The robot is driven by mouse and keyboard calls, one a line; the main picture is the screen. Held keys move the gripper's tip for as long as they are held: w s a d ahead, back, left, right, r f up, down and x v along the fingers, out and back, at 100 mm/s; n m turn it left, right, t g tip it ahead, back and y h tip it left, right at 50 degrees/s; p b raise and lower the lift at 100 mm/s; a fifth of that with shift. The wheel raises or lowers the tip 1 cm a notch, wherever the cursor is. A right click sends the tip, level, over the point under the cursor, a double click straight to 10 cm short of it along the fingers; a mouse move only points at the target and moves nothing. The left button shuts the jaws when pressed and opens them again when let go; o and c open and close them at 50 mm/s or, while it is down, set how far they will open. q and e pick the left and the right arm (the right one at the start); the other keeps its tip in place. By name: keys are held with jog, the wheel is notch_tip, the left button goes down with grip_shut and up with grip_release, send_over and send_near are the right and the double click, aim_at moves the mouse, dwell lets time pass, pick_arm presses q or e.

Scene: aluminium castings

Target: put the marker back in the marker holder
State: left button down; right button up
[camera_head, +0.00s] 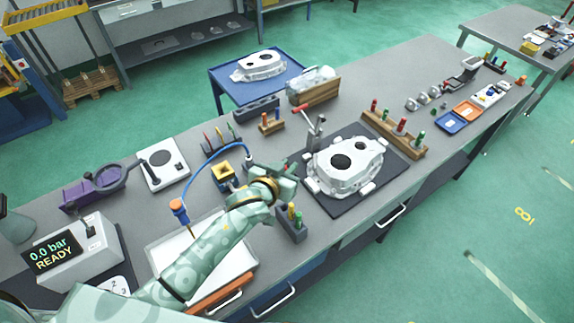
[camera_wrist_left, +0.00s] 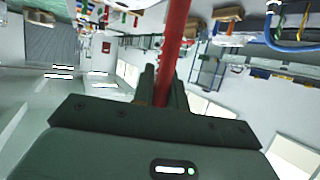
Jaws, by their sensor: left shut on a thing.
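My left gripper (camera_head: 286,175) is above the bench, just left of the casting on the dark mat. In the left wrist view the left gripper (camera_wrist_left: 162,88) is shut on a red marker (camera_wrist_left: 175,40), a long red rod that runs up out of the picture. In the head view the marker is mostly hidden at the gripper. A small dark block (camera_head: 293,231) with yellow- and green-topped sticks, which looks like the marker holder, stands just below the gripper, partly beside my forearm. My right gripper is not in view.
A pale casting (camera_head: 345,172) lies on a dark mat (camera_head: 334,207) right of the gripper. A wooden rack (camera_head: 408,143) of red and green plugs stands behind it. A dark rack (camera_head: 222,146) of thin tools and a blue hose (camera_head: 190,185) are to the left. A white tray (camera_head: 160,258) lies under my forearm.

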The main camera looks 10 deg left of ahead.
pick_arm(q)
notch_tip(320, 180, down, 6)
jog(key=b, duration=0.4)
jog(key=shift+r, duration=0.15)
jog(key=shift+p, duration=0.8)
dwell(1.4)
jog(key=shift+a+f+b, duration=0.1)
jog(key=shift+f+b, duration=2.45)
jog(key=shift+f, duration=0.95)
jog(key=c, duration=1.7)
grip_release()
jog(key=o, duration=0.4)
jog(key=shift+c, duration=0.2)
jog(key=shift+s, duration=0.1)
